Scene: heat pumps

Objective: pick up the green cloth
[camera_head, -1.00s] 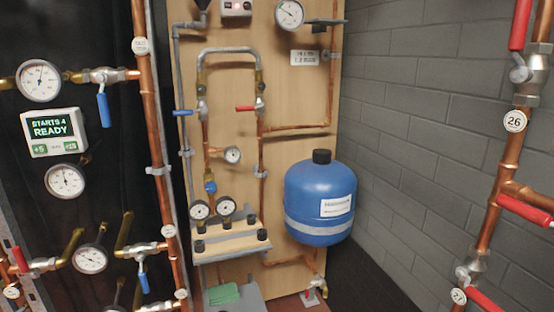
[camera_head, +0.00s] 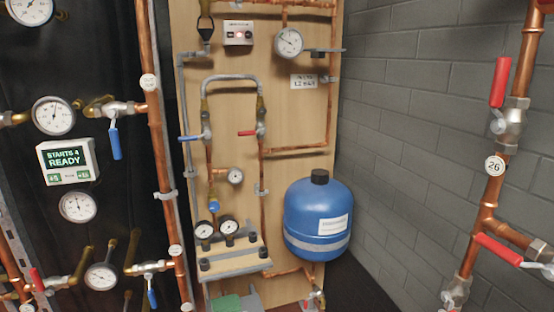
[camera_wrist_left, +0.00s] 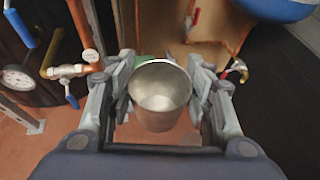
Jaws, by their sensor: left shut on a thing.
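The green cloth (camera_head: 228,302) lies low at the bottom edge of the head view, on a grey surface (camera_head: 252,300) below the wooden panel. It is partly cut off by the frame. In the left wrist view my left gripper (camera_wrist_left: 162,85) is shut on a metal cup (camera_wrist_left: 160,105), with one finger on each side of it. The cup's open rim faces the camera. A small green patch (camera_wrist_left: 143,58) shows just behind the cup's rim; most of it is hidden. My right gripper is in no view.
A blue tank (camera_head: 318,215) is mounted at the panel's right side. Copper pipes with red valve handles (camera_head: 500,82) stand at the right. Gauges and blue-handled valves (camera_head: 115,143) stand at the left.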

